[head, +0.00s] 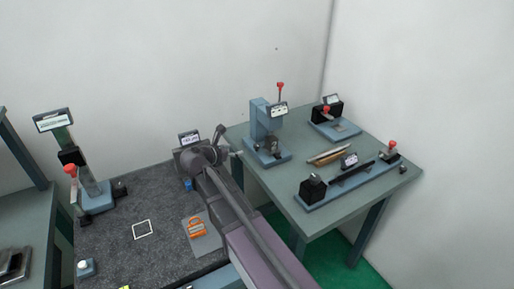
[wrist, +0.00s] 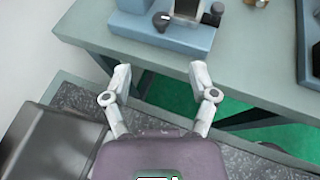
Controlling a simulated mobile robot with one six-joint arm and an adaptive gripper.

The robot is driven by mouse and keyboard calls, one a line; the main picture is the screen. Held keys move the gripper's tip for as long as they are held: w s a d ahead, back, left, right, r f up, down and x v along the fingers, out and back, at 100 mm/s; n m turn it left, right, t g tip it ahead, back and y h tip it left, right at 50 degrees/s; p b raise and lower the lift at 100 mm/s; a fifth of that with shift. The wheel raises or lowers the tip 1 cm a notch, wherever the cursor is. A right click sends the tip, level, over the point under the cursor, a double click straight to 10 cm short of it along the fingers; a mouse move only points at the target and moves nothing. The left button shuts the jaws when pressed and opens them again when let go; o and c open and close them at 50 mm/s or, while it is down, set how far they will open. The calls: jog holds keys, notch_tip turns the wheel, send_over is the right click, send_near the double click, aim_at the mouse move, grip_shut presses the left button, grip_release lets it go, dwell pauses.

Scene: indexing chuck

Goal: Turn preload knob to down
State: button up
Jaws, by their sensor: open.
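A dark round knob with a pale pointer mark (wrist: 162,20) sits on the front of a blue-grey base (wrist: 180,38) at the top of the wrist view. No label is readable, so I cannot tell whether it is the preload knob or which way it is set. My gripper (wrist: 160,78) is open and empty, its two fingers spread over the gap before the green table. The knob lies beyond the fingertips, apart from them. In the head view my arm covers part of the dark bench and hides most of the device with a small display (head: 189,137).
The green table (head: 365,190) carries a blue press-like device (head: 263,118) with a red-topped lever, a long rail fixture (head: 335,186) and loose bars. The dark bench (head: 115,245) holds an orange item (head: 197,228). A red-knobbed stand (head: 95,190) rises at left.

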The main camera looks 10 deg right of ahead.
aim_at(256, 145)
jog(key=shift+w+d+f, duration=0.1)
dwell(0.3)
jog(key=b+x, duration=0.5)
jog(key=x, duration=0.8)
jog(key=shift+d+f, duration=0.1)
jog(key=shift+d, duration=0.2)
grip_shut()
